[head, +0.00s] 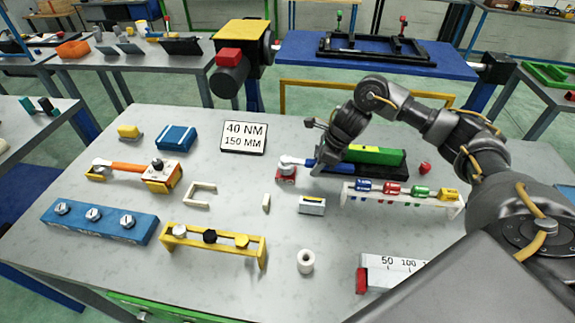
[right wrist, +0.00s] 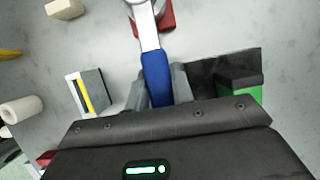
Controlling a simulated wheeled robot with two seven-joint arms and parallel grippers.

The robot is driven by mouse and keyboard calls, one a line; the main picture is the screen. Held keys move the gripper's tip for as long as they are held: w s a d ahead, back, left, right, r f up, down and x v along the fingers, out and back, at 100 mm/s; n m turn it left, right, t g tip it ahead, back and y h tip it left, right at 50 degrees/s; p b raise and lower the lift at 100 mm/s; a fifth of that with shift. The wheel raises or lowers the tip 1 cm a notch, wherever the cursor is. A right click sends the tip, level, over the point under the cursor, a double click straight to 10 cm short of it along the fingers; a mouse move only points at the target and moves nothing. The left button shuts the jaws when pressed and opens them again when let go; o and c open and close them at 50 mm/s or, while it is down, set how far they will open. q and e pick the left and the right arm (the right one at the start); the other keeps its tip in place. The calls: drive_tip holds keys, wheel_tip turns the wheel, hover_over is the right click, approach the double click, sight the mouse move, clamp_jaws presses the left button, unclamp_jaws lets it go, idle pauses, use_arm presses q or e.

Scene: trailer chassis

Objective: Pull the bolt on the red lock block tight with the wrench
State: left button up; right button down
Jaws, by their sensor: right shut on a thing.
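The red lock block (head: 286,179) sits on the grey table right of its middle, with a bolt on top. It also shows at the top of the right wrist view (right wrist: 167,20). The wrench has a silver head and a blue handle (right wrist: 155,74); its head (head: 290,162) is at the bolt. The head covers the bolt, so I cannot tell how fully it is seated. My right gripper (right wrist: 161,92) is shut on the blue handle. In the head view my right gripper (head: 325,153) is just right of the block. My left gripper is not in view.
A black tray with a green block (head: 377,155) lies right beside my right gripper. A rack of coloured sockets (head: 405,193) stands in front. A sign reading 40 NM 150 MM (head: 244,137) lies left of the block. A small white-grey block (head: 312,206) is nearby.

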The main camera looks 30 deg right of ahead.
drive_tip(key=shift+r+m, duration=0.1)
drive_tip(key=shift+m, duration=0.2)
drive_tip(key=shift+s+a+m+t+p, duration=0.3)
drive_tip(key=shift+s+a+m+p, duration=0.25)
drive_tip(key=shift+m+p, duration=0.25)
drive_tip(key=shift+w, duration=0.1)
idle(0.5)
drive_tip(key=shift+w+d+n+b, duration=0.1)
drive_tip(key=shift+d+n+b, duration=0.15)
drive_tip(key=shift+b, duration=0.35)
drive_tip(key=shift+r, duration=0.1)
drive_tip(key=shift+a+r+p, duration=0.1)
drive_tip(key=shift+r+p, duration=1.9)
drive_tip(key=shift+r, duration=0.9)
